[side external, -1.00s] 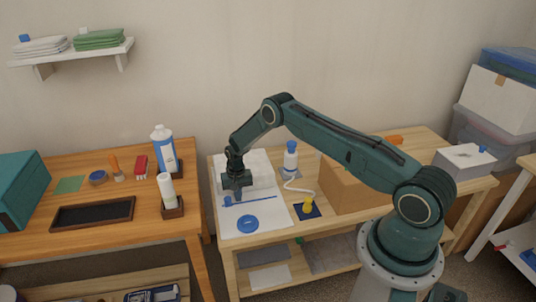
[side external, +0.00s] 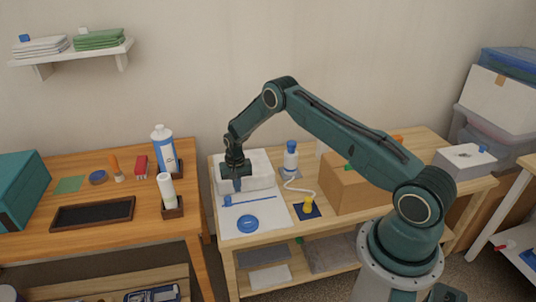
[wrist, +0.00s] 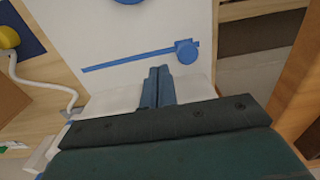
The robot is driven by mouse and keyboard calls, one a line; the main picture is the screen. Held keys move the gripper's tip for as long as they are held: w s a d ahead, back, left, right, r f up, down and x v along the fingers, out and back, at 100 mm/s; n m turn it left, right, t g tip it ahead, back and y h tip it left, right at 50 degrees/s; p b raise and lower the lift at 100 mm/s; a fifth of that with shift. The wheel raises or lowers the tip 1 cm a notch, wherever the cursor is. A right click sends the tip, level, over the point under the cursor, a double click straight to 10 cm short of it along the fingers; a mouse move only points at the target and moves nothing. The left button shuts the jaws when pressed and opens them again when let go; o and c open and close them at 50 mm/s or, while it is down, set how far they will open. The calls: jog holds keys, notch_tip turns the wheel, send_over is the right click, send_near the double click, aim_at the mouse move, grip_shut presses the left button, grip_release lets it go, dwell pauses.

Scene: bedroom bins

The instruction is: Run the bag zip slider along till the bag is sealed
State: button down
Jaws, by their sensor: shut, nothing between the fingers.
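The white bag (side external: 262,181) lies on the light wooden table, and its blue zip strip (side external: 252,201) runs across it. The blue zip slider (side external: 227,199) is at the left end of the strip in the side view. In the wrist view the round slider (wrist: 187,52) is at the right end of the strip (wrist: 130,57). My gripper (side external: 237,187) points down over the bag, on the wall side of the strip. Its blue fingers (wrist: 158,75) are together and empty, apart from the slider.
A round blue disc (side external: 247,223) lies in front of the strip. A blue-capped bottle (side external: 290,158), a white cord (side external: 298,188), a yellow-topped item on a navy pad (side external: 307,207) and a cardboard box (side external: 345,188) stand to the right. The gap to the left table is clear.

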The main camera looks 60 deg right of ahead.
jog(key=shift+r, duration=1.15)
jog(key=s+a+r+n+t, duration=0.1)
jog(key=s+a+r, duration=0.2)
jog(key=r, duration=0.8)
jog(key=s+a+r+n+t, duration=0.1)
jog(key=s+a+r+n, duration=0.15)
jog(key=r, duration=0.85)
jog(key=s+a+r+n+t, duration=0.1)
jog(key=s+a+r, duration=0.25)
jog(key=r, duration=0.85)
jog(key=s+a+r+n+t, duration=0.1)
jog(key=s+a+r, duration=0.25)
jog(key=s, duration=0.25)
jog(key=s+a+r+n, duration=0.1)
jog(key=s+a+r, duration=0.1)
jog(key=s+r, duration=0.4)
jog(key=s+a+n, duration=0.1)
jog(key=s, duration=0.7)
jog(key=s+a+f+n+t, duration=0.1)
jog(key=s, duration=0.7)
jog(key=shift+s+a+f+t, duration=0.25)
jog(key=shift+a+f+t, duration=0.05)
jog(key=shift+a, duration=0.1)
